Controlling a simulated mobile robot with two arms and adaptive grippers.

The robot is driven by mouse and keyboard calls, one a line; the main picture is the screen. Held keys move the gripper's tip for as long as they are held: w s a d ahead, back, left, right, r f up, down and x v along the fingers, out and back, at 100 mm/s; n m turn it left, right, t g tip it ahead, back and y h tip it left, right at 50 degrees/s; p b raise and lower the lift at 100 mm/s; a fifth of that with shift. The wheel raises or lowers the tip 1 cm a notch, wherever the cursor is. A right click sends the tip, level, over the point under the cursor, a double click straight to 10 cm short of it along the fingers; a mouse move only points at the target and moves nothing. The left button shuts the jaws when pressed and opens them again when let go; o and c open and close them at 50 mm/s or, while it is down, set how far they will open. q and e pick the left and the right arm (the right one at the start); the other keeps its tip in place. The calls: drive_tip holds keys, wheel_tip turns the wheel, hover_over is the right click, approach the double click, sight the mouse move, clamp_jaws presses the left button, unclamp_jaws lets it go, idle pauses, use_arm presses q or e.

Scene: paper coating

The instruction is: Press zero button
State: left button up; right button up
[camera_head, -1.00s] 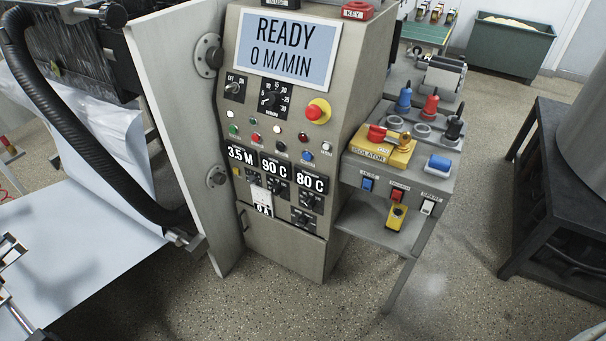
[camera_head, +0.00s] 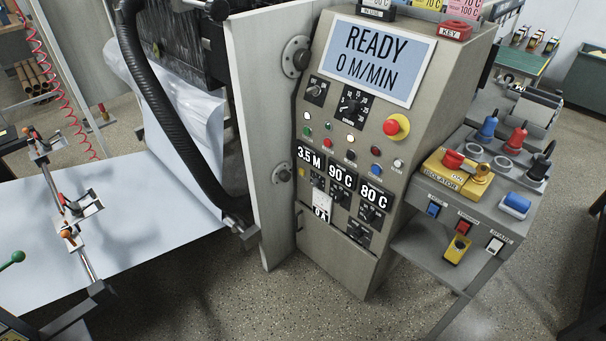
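The grey control cabinet (camera_head: 340,255) stands in the middle, its display (camera_head: 378,58) reading "READY 0 M/MIN". Small round buttons and lamps sit below the dials, including a green button (camera_head: 306,131), a red button (camera_head: 327,140), a black button (camera_head: 350,155), a blue button (camera_head: 375,170) and a white button (camera_head: 398,163). Their labels are too small to read, so I cannot tell which is the zero button. Readouts below show 3.5 M, 90 C and 80 C. Neither of my grippers is in view.
A large red knob on a yellow base (camera_head: 397,126) protrudes from the panel. A side shelf (camera_head: 470,209) at the right holds a yellow isolator (camera_head: 456,178) and switches. A grey plate (camera_head: 264,150) and black hose (camera_head: 165,120) stand left. Floor before the cabinet is clear.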

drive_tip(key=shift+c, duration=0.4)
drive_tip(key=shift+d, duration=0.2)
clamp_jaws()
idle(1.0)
